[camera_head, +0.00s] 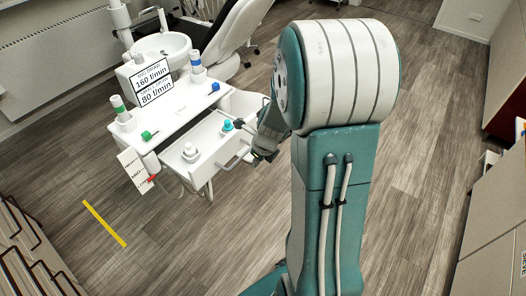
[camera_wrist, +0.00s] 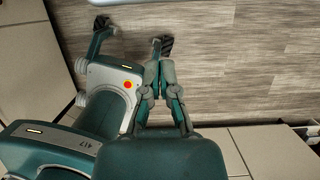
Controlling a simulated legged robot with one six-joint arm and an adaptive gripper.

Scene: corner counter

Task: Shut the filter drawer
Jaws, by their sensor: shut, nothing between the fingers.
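The white filter drawer (camera_head: 207,160) stands pulled out of the white dental unit (camera_head: 183,105), with a grey bar handle (camera_head: 236,161) on its front. Inside it are a white-capped filter (camera_head: 190,151) and a teal-capped filter (camera_head: 227,126). My gripper (camera_head: 243,125) is at the drawer's right end, close to the teal cap and handle; I cannot tell whether it touches. In the wrist view my gripper (camera_wrist: 162,44) has its fingers together and empty. A pale edge (camera_wrist: 125,3) shows beyond the fingertips at the top, perhaps the drawer's.
Bottles with green (camera_head: 121,112) and blue (camera_head: 196,64) bands stand on the unit, with a flow sign (camera_head: 153,83). A white basin (camera_head: 163,47) and a patient chair (camera_head: 232,40) are behind. Cabinets (camera_head: 500,215) line the right. Wood floor (camera_head: 415,130) is clear between.

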